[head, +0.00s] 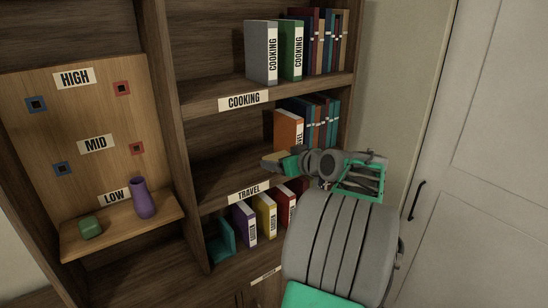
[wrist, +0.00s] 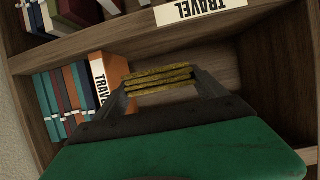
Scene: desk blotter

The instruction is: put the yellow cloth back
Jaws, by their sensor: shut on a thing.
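My gripper (wrist: 161,81) is shut on the yellow cloth (wrist: 160,78), which shows in the wrist view as a flat folded stack of layers between the two fingers. In the head view my gripper (head: 272,161) is at the middle shelf of the bookcase, above the TRAVEL label (head: 249,191) and left of the orange book. The cloth is too small and too hidden to make out clearly in the head view. In the wrist view, the space behind the cloth is bare shelf.
An orange book (head: 288,130) and several darker books (head: 322,117) fill the right of the middle shelf. The COOKING shelf (head: 210,99) is above; coloured books (head: 264,215) stand below. At left, a board's LOW ledge (head: 115,229) holds a purple vase (head: 143,200) and a green block (head: 90,227).

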